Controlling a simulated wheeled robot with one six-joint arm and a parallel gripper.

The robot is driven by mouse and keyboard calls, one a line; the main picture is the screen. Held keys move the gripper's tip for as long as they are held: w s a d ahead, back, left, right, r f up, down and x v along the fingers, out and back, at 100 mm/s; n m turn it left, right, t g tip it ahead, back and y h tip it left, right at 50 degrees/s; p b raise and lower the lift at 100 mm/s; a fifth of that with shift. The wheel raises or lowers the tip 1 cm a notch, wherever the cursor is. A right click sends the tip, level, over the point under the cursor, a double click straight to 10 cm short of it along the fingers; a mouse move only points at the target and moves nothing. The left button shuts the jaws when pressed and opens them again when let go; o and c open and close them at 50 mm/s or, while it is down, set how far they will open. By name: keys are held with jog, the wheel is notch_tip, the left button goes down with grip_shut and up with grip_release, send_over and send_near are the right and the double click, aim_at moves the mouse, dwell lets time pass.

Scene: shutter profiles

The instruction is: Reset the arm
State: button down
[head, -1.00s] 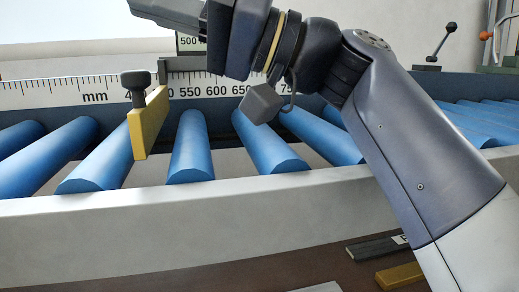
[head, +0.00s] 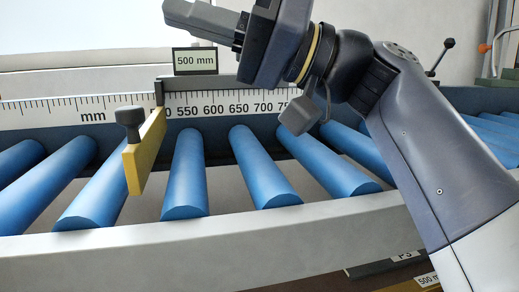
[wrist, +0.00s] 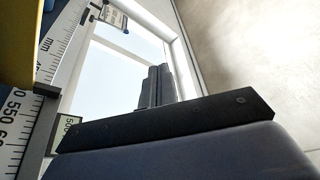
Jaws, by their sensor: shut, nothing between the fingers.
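My gripper (head: 172,12) is at the top of the head view, pointing left, raised above the roller conveyor and its ruler. In the wrist view its dark fingers (wrist: 157,86) are together with nothing between them. My arm rises from the lower right and bends at the top toward the left. The gripper is apart from the yellow stop plate (head: 145,152), which stands lower over the rollers with a black knob (head: 130,118) on it.
Blue rollers (head: 185,175) lie behind a pale front rail (head: 220,235). A mm ruler (head: 60,110) runs along the back under a "500 mm" display (head: 195,60). A yellow profile (head: 425,285) lies below at right. A lever (head: 442,55) stands at the back right. The rollers carry no profile.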

jog(key=w+v, duration=0.1)
jog(key=v, duration=0.4)
jog(key=s+x, duration=0.2)
jog(key=x, duration=0.7)
notch_tip(320, 180, down, 4)
jog(key=b, duration=0.4)
jog(key=w+a+r+m+t+h+p, duration=0.1)
jog(key=w+r+m+p, duration=0.6)
jog(key=p, duration=1.7)
notch_tip(320, 180, up, 6)
jog(key=w+a+t, duration=0.1)
jog(key=w, duration=0.2)
jog(key=shift+a+r+t, duration=0.2)
jog(key=shift+a+t, duration=0.05)
jog(key=shift+t, duration=0.05)
jog(key=shift+s+f+h, duration=0.1)
jog(key=shift+f+h, duration=0.05)
jog(key=shift+h, duration=0.25)
